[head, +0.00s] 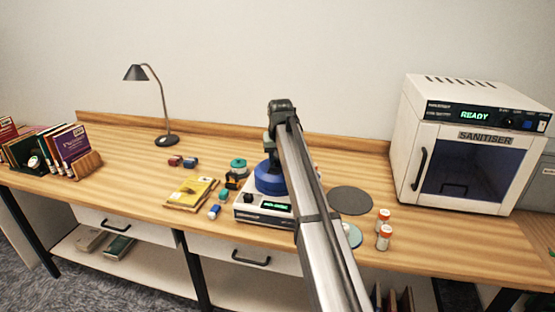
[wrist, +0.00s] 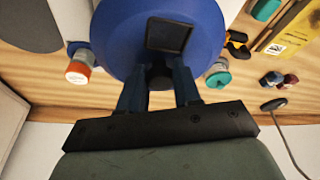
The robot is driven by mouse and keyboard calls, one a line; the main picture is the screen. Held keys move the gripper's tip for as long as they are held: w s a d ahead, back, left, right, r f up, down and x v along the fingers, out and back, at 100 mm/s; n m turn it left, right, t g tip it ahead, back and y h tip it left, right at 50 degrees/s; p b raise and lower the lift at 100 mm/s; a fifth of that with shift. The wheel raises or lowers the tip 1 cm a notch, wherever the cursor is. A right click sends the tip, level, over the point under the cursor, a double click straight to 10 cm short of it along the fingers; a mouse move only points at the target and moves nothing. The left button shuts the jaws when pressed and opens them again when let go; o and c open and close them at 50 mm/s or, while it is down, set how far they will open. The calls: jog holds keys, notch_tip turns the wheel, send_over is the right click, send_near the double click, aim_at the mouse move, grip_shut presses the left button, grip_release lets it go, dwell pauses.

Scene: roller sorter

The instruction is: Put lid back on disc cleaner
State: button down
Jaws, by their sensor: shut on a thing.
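The disc cleaner (head: 250,214) is a low white box with a green display, near the front of the bench, partly behind my arm. Its round blue lid (head: 268,182) is directly over the box; I cannot tell whether it rests on it or hangs just above. In the wrist view the lid (wrist: 120,45) fills the upper middle, with a dark square window. My gripper (wrist: 160,78) is shut on the lid's dark knob. In the head view my gripper (head: 271,158) points down at the lid, partly hidden by the arm.
A yellow book (head: 191,193) and small bottles lie left of the cleaner. A dark round mat (head: 350,201), a pale disc (head: 353,236) and two orange-capped bottles (head: 384,238) are right. A sanitiser (head: 470,145) stands far right, a lamp (head: 160,105) at back left.

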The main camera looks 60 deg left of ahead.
jog(key=c, duration=0.7)
grip_release()
jog(key=shift+o, duration=0.4)
jog(key=o, duration=0.4)
jog(key=shift+r, duration=0.15)
jog(key=shift+r, duration=3.4)
jog(key=shift+c, duration=0.4)
grip_shut()
